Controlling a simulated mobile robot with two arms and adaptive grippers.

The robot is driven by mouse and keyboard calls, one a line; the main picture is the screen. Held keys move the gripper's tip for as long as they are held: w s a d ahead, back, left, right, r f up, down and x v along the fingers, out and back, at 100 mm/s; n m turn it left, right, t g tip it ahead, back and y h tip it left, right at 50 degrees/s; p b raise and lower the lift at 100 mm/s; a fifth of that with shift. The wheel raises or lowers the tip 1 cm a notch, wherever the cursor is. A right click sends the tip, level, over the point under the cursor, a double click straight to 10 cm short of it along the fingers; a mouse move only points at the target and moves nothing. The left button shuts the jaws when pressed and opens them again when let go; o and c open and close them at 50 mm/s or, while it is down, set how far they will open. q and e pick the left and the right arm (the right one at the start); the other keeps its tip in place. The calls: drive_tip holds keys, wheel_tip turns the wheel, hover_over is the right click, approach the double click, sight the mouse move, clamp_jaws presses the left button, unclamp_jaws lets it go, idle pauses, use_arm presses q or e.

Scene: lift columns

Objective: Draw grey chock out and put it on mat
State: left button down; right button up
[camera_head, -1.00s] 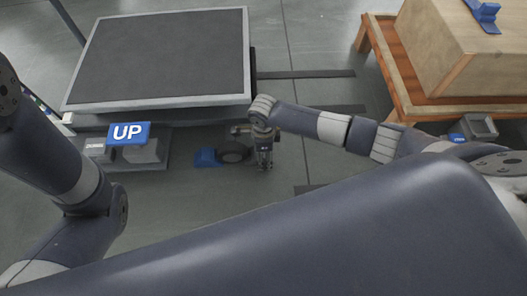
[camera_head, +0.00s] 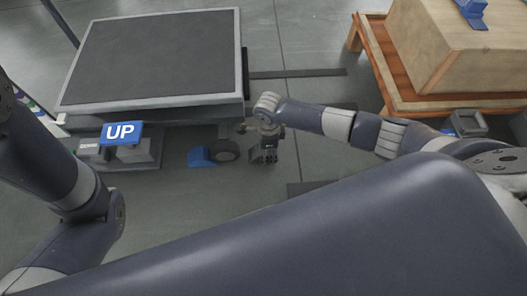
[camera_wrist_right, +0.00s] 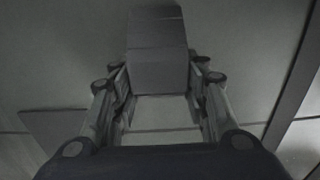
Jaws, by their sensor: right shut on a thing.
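The grey chock (camera_wrist_right: 158,62) is between the fingers of my right gripper (camera_wrist_right: 160,85) in the right wrist view. In the head view my right gripper (camera_head: 268,154) is low, just right of the cart's wheel (camera_head: 228,150), with a small grey side of the chock (camera_head: 255,157) showing at its left. A gap shows between chock and wheel. A blue chock (camera_head: 201,157) stands at the wheel's left side. A dark flat mat-like patch (camera_head: 308,187) lies on the floor below right of the gripper, partly hidden by my body. My left gripper is out of view.
A lift table (camera_head: 240,62) with a dark top stands above the wheel. A blue UP sign (camera_head: 122,133) is on a grey pedal unit at left. An orange pallet stand (camera_head: 379,67) carries a wooden crate (camera_head: 430,50) at right. The floor between is mostly clear.

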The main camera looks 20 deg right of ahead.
drive_tip(key=shift+d, duration=0.25)
drive_tip(key=o, duration=1.4)
drive_tip(key=shift+f, duration=0.1)
drive_tip(key=shift+c, duration=0.2)
drive_tip(key=shift+a, duration=0.1)
wheel_tip(320, 180, up, 11)
drive_tip(key=shift+r, duration=0.55)
drive_tip(key=shift+s, duration=0.1)
